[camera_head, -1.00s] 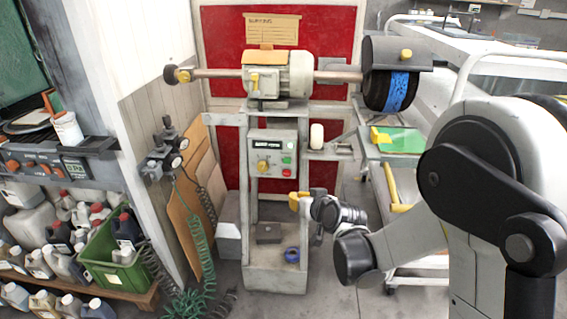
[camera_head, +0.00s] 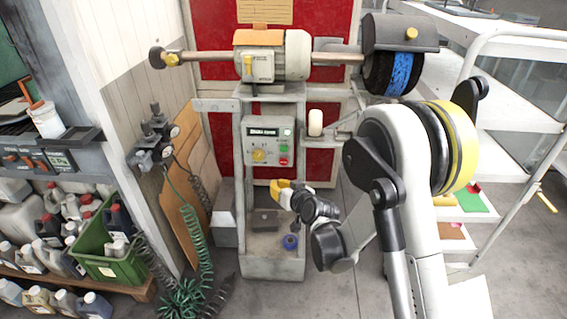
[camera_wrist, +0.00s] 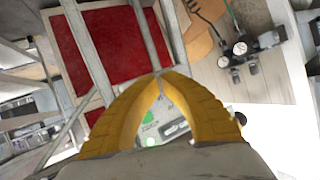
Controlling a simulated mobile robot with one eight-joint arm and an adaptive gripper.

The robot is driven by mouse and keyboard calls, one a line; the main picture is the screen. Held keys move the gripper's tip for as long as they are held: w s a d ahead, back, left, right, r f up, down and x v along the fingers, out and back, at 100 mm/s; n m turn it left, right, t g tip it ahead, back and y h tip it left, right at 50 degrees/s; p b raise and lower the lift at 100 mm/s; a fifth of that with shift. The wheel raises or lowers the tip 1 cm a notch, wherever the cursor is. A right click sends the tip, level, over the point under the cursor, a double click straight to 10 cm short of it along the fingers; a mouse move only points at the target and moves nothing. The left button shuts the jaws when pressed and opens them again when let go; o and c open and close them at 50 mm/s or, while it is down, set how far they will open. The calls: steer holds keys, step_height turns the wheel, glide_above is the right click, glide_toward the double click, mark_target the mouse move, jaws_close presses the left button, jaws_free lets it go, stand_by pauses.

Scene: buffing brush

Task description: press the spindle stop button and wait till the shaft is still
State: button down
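The buffing machine's motor (camera_head: 262,62) stands on a grey pedestal, with a shaft (camera_head: 205,57) out to both sides. A black brush with a blue band (camera_head: 401,72) is at its right end; whether the shaft turns cannot be told. The control box (camera_head: 257,133) below has a yellow knob (camera_head: 258,155), a green button (camera_head: 284,148) and a red button (camera_head: 284,162), probably the stop. My gripper (camera_head: 279,187) has yellow fingers, just below the box in the picture. In the wrist view its fingertips (camera_wrist: 160,76) meet, with nothing seen between them. Green buttons (camera_wrist: 148,117) show behind the fingers; the red button is not visible there.
Green coiled hoses (camera_head: 185,290) and a tan board (camera_head: 190,195) stand left of the pedestal. A green crate (camera_head: 108,262) with bottles is at lower left. A white cart (camera_head: 500,150) is at right, behind my arm. A white cylinder (camera_head: 315,122) stands beside the box.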

steer(key=w, duration=0.7)
steer(key=shift+w+d, duration=0.15)
steer(key=shift+w, duration=0.25)
stand_by(1.1)
steer(key=shift+w, duration=0.4)
steer(key=shift+w, duration=0.4)
stand_by(0.5)
stand_by(0.3)
steer(key=shift+s, duration=0.8)
steer(key=shift+s, duration=0.15)
glide_toward(275, 164)
steer(key=shift+s+a+f, duration=1)
steer(key=shift+s+a, duration=0.15)
steer(key=shift+a, duration=0.1)
